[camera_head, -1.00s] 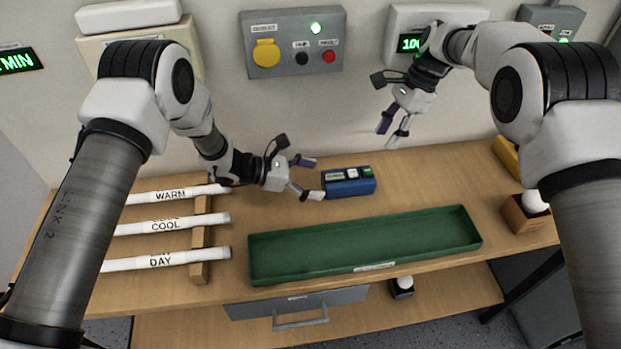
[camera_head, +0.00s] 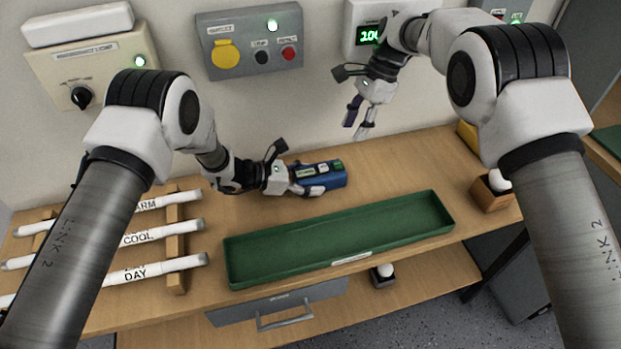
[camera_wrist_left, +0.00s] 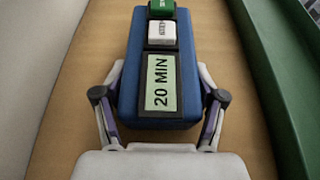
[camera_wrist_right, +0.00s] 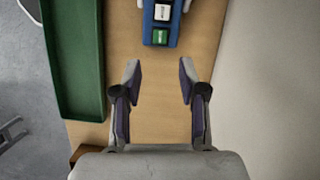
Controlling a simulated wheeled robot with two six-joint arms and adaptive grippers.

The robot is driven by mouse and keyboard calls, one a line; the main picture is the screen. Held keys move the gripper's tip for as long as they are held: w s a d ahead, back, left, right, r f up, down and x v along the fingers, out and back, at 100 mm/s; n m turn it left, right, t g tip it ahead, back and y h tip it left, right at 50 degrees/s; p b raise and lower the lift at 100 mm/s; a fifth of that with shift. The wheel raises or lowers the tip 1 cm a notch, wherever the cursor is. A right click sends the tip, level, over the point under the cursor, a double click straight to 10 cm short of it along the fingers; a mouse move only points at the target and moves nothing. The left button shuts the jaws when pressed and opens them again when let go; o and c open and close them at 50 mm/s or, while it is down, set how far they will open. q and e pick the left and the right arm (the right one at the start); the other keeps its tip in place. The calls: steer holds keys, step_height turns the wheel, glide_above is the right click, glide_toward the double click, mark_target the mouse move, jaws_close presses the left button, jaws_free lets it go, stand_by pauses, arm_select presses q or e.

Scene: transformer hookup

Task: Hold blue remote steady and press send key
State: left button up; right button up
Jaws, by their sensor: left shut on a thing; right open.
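The blue remote (camera_head: 333,180) lies on the wooden bench top. It also shows in the left wrist view (camera_wrist_left: 203,70), with a display reading "20 MIN", a white key (camera_wrist_left: 162,32) and a green key (camera_wrist_left: 162,8) beyond it. My left gripper (camera_head: 307,180) is shut around the display end of the remote, one finger on each long side. My right gripper (camera_head: 360,122) is open and empty, above the bench to the right of the remote. In the right wrist view the remote's green key (camera_wrist_right: 160,36) lies beyond the open fingers (camera_wrist_right: 160,80).
A long green tray (camera_head: 340,262) lies in front of the remote. A rack (camera_head: 175,240) with several white labelled tubes stands at left. Wall boxes (camera_head: 250,42) with buttons and displays hang behind. A wooden block with a white knob (camera_head: 492,190) sits at right.

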jaws_close()
stand_by(1.2)
